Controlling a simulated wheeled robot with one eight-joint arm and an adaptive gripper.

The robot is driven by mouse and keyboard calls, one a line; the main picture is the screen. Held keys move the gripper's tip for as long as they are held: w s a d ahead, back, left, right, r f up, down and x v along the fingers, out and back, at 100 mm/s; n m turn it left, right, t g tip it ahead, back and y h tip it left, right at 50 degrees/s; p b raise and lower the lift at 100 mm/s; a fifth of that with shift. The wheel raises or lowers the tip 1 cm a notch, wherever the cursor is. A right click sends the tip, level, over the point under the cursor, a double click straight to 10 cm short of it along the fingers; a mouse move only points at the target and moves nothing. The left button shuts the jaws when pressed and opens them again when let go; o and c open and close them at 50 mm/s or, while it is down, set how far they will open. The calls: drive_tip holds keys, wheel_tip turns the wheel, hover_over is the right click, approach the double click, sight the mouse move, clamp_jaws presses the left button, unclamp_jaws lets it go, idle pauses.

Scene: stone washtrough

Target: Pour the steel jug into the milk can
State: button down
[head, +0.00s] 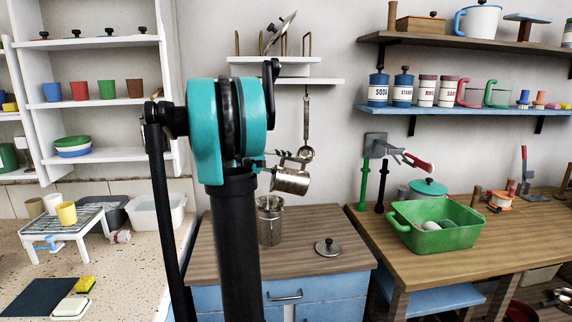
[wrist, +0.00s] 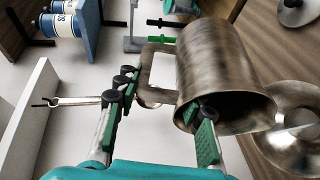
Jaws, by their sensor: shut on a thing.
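The steel jug (head: 291,180) is in the air just above and to the right of the milk can's mouth, tilted with its mouth towards lower left. My gripper (head: 283,160) is shut on the jug by its handle side. In the wrist view the jug (wrist: 222,65) fills the upper right, with its handle between the fingers of my gripper (wrist: 160,95). The steel milk can (head: 270,226) stands upright and open on the wooden top. Its round mouth also shows in the wrist view (wrist: 272,138), below the jug's rim. I cannot tell whether liquid is flowing.
A round lid with a dark knob (head: 327,248) lies right of the can. A green basin (head: 437,232) stands on the right-hand table. A ladle (head: 307,130) hangs on the wall behind the jug, under a white shelf (head: 285,82).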

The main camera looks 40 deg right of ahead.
sight(300, 160)
drive_tip(key=shift+d, duration=0.1)
idle(0.5)
